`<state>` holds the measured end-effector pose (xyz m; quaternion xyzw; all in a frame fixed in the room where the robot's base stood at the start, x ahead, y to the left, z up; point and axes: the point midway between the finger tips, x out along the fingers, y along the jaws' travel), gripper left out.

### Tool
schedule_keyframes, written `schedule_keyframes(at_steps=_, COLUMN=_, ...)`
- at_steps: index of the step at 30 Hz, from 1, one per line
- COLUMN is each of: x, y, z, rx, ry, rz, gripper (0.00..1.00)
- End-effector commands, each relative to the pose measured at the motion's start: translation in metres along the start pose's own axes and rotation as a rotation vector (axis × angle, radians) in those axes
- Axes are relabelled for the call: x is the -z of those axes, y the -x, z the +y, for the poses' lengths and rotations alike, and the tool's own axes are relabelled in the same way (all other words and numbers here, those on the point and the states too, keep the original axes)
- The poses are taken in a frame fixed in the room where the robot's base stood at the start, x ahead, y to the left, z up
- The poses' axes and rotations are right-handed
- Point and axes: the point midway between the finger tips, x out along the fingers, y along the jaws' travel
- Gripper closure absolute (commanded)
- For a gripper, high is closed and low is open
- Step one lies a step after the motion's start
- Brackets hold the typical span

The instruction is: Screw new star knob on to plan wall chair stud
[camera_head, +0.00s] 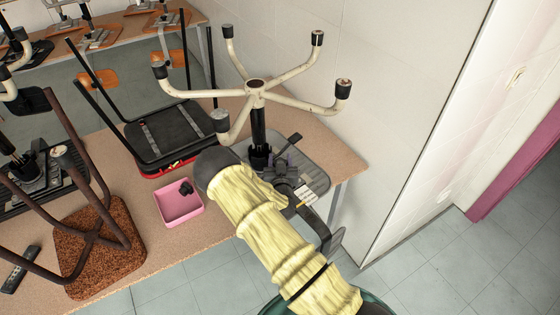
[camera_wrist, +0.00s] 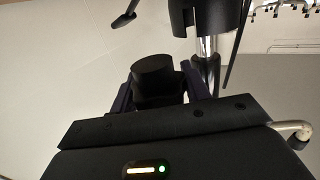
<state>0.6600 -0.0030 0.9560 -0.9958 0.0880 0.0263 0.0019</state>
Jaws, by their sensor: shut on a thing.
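The wall-side chair stands upside down at the table's right end, its cream star base (camera_head: 256,86) up and its black column (camera_head: 259,130) below. My gripper (camera_head: 280,166) is close beside the column, low near the seat. In the wrist view, my gripper (camera_wrist: 157,85) is shut on a black knob (camera_wrist: 155,72), with a dark finger on each side. The chair's column (camera_wrist: 205,50), with a shiny section, rises just behind and right of the knob. I cannot make out the stud, nor whether the knob touches it.
A pink tray (camera_head: 169,217) with a black knob (camera_head: 186,188) in it lies left of my arm. An upturned black-seated chair (camera_head: 165,135) and a brown-seated one (camera_head: 100,262) stand on the table (camera_head: 225,236). The white wall (camera_head: 390,100) is close on the right.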

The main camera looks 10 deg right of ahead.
Motion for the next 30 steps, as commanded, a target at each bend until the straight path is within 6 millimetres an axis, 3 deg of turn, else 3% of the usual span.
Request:
schedule_keyframes(at_steps=5, x=-0.004, y=0.0, z=0.0, rx=0.001, ry=-0.001, rz=0.0, gripper=0.76)
schedule_keyframes(at_steps=24, x=-0.054, y=-0.002, z=0.0, rx=0.001, ry=0.0, rz=0.001, gripper=0.76)
schedule_keyframes(at_steps=30, x=-0.058, y=-0.003, z=0.0, rx=0.001, ry=0.0, rz=0.001, gripper=0.76)
